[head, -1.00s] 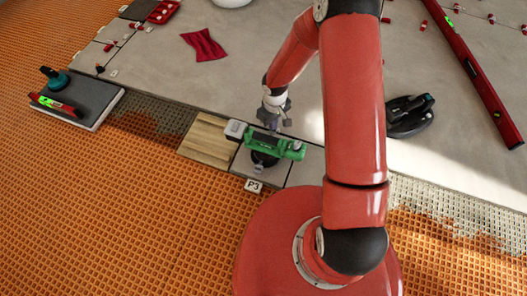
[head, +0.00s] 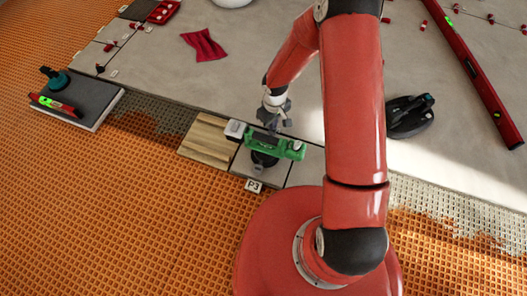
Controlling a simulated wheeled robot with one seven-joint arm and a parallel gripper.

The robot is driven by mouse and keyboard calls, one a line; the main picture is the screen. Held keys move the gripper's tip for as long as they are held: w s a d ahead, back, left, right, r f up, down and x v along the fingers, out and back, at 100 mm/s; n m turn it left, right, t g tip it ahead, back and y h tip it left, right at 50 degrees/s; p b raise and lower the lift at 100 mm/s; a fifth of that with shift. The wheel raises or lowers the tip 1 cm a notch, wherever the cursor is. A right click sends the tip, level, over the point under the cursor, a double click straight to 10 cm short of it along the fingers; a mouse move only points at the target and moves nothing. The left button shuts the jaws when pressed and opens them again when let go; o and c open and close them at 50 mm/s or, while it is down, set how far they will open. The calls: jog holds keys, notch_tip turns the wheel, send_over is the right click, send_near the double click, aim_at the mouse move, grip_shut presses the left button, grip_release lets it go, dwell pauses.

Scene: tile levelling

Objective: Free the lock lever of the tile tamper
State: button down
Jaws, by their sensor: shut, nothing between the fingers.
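The tile tamper (head: 277,145) is a green bar-shaped tool with a pale grey block at its left end and a black round foot. It stands on a grey tile just behind the P3 tag (head: 254,186). My gripper (head: 281,126) is directly behind the tamper's body, pointing down, close to its far side. Its fingers are shut and empty. I cannot tell whether they touch the tamper. The lock lever cannot be made out at this size.
A wood-look tile (head: 207,141) lies left of the tamper. A black suction lifter (head: 408,115) sits at right on the pale floor. A long red level (head: 478,75) lies at far right. A grey tile stack (head: 80,102) is at left, with orange matting in front.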

jog(key=shift+f, duration=1.55)
dwell(0.5)
jog(key=shift+r, duration=0.1)
jog(key=shift+r+p, duration=2.4)
jog(key=shift+r, duration=1)
